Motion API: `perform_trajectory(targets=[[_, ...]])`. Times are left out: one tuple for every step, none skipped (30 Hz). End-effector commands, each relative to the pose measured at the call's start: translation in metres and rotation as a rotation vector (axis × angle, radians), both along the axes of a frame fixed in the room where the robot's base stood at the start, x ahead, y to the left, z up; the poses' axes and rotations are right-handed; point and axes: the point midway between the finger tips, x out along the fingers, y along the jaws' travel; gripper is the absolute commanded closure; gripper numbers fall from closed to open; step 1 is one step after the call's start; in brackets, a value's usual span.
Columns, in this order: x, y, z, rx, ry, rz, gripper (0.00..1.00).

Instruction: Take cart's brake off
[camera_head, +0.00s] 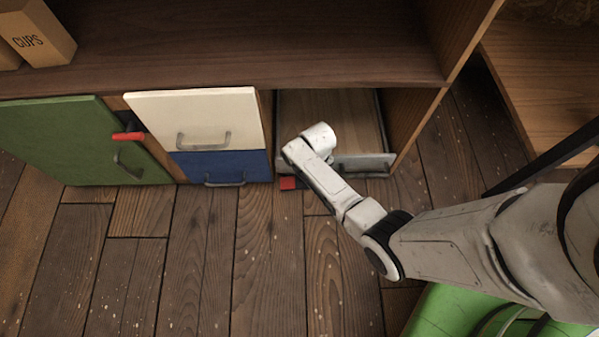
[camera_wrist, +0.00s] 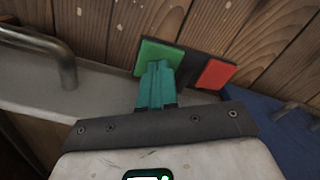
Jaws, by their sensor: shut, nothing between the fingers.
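The cart (camera_head: 372,162) sits in the open bay of the wooden cabinet, with a pale grey front and a metal handle. Its front also shows in the wrist view (camera_wrist: 90,92). A dark brake pedal bar with a green pad (camera_wrist: 150,52) and a red pad (camera_wrist: 215,74) sits low by the cart's front, above the floor. The red pad also shows in the head view (camera_head: 288,183); my arm hides the green one. My gripper (camera_wrist: 157,68) has its teal fingers shut and empty, with the tips over the green pad. I cannot tell whether they touch it.
A blue drawer (camera_head: 222,168) and a cream drawer (camera_head: 200,110) stand left of the bay. A green door (camera_head: 60,140) with a red latch (camera_head: 128,136) is farther left. Wooden floor lies clear in front. A bright green object (camera_head: 445,312) is at the lower right.

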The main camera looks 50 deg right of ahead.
Motion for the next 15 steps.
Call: perform_trajectory(targets=[[0.0001,0.0,-0.0012,0.0,0.0,0.0,1.0],[0.0001,0.0,-0.0016,0.0,0.0,0.0,1.0],[0.0001,0.0,-0.0022,0.0,0.0,0.0,1.0],[0.0001,0.0,-0.0026,0.0,0.0,0.0,1.0],[0.0001,0.0,-0.003,0.0,0.0,0.0,1.0],[0.0001,0.0,-0.0035,0.0,0.0,0.0,1.0],[0.0002,-0.0001,-0.0039,0.0,0.0,0.0,1.0],[0.0001,0.0,-0.0043,0.0,0.0,0.0,1.0],[0.0002,-0.0001,-0.0049,0.0,0.0,0.0,1.0],[0.0001,0.0,-0.0053,0.0,0.0,0.0,1.0],[0.0002,-0.0001,-0.0057,0.0,0.0,0.0,1.0],[0.0002,-0.0001,-0.0062,0.0,0.0,0.0,1.0],[0.0002,0.0,-0.0066,0.0,0.0,0.0,1.0],[0.0002,0.0,-0.0071,0.0,0.0,0.0,1.0],[0.0002,0.0,-0.0076,0.0,-0.001,0.0,1.0]])
